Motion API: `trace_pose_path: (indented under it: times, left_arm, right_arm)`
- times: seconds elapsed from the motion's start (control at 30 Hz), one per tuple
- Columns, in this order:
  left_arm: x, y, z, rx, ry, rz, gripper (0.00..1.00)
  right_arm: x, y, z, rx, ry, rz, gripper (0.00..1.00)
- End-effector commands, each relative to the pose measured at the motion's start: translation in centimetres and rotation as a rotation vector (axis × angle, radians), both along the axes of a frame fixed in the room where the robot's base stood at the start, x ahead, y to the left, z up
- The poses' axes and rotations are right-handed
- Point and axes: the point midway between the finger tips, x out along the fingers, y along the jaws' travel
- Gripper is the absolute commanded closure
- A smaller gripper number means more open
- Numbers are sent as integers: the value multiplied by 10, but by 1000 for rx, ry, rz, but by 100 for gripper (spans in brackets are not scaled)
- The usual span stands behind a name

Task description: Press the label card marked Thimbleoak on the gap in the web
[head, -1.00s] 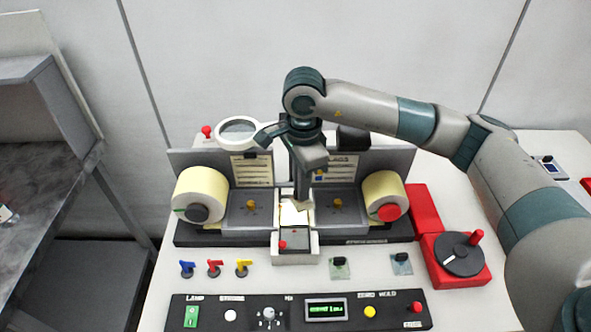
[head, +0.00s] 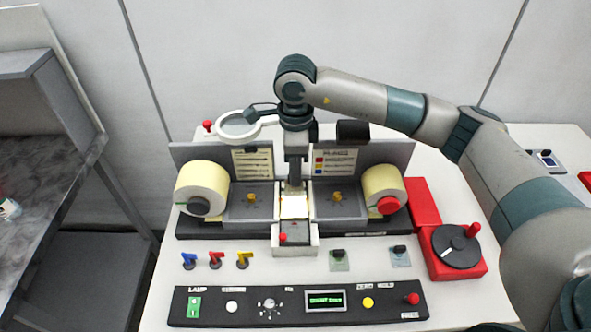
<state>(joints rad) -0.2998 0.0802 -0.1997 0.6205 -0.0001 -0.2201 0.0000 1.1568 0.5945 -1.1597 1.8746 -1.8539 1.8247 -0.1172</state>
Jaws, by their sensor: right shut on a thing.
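My right gripper (head: 294,183) points straight down over the middle of the rewinder, between the two grey plates. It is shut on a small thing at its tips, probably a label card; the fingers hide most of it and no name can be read. The pale web (head: 295,205) shows just below and in front of the fingertips, above a small grey block. I cannot tell whether the held thing touches the web, and the gap cannot be made out. Two greenish cards with black grips, one nearer (head: 339,261) and one at right (head: 399,256), lie on the table. My left gripper is out of view.
Label rolls stand left (head: 202,188) and right (head: 383,189). A magnifier (head: 240,125) rises behind on the left. A red box with a black crank disc (head: 456,247) is at right. Coloured switches (head: 215,259) and a black control panel (head: 297,304) lie in front.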

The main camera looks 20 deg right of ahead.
Motion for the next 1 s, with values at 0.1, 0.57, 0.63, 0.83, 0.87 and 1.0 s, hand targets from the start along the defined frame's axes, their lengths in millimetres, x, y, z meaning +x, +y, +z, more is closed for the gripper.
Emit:
trace_pose_path:
  times: [0.1,0.57,0.63,0.83,0.87,1.0]
  left_arm:
    - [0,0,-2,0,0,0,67]
    - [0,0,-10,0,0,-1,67]
    - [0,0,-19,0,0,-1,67]
    - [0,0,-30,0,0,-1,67]
    - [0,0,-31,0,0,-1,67]
    - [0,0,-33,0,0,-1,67]
  right_arm:
    - [0,0,-7,0,1,0,100]
    - [0,0,-43,0,2,1,100]
    - [0,0,-51,0,0,1,100]
    - [0,0,-60,0,0,1,100]
    - [0,0,-61,0,0,1,100]
    - [0,0,-63,0,0,1,100]
